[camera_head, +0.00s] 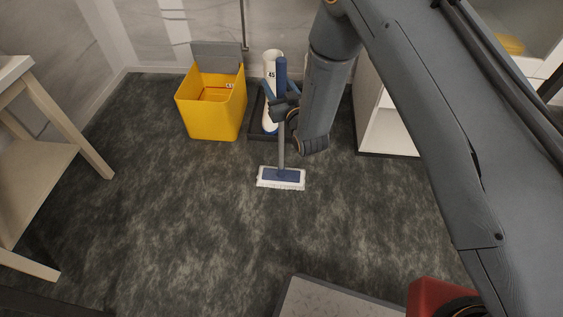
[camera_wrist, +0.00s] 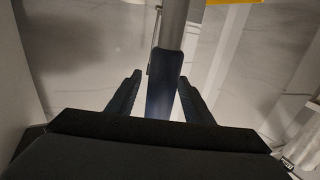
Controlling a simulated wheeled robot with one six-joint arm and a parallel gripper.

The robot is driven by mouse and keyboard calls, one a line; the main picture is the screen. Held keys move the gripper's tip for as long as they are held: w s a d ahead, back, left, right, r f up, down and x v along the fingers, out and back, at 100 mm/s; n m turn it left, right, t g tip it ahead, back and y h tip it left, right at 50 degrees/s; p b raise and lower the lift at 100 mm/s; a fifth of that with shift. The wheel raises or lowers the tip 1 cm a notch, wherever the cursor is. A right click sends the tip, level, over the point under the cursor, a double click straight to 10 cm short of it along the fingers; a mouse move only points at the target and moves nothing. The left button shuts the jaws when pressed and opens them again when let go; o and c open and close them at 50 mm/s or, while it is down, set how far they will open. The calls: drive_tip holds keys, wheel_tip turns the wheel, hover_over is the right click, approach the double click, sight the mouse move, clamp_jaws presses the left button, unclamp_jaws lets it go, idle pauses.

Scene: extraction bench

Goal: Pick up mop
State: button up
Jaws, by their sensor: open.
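The mop (camera_head: 281,177) stands upright on the dark carpet, with a white-edged blue head, a grey pole and a blue handle on top. My gripper (camera_head: 284,107) is at the mop's shaft, below the top of the handle. In the wrist view the mop's blue handle (camera_wrist: 166,78) lies between the two fingers of my gripper (camera_wrist: 160,88). The fingers are open, with a visible gap on the left; I cannot tell if the right finger touches it.
A yellow bin (camera_head: 212,105) with a grey lid stands left of the mop. A white bottle-like container (camera_head: 271,66) stands in a dark tray (camera_head: 257,128) behind the mop. A white cabinet (camera_head: 391,130) is at right, a wooden stand (camera_head: 40,180) at left.

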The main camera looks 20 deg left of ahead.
clamp_jaws()
drive_tip(key=shift+r, duration=0.1)
drive_tip(key=shift+r, duration=0.1)
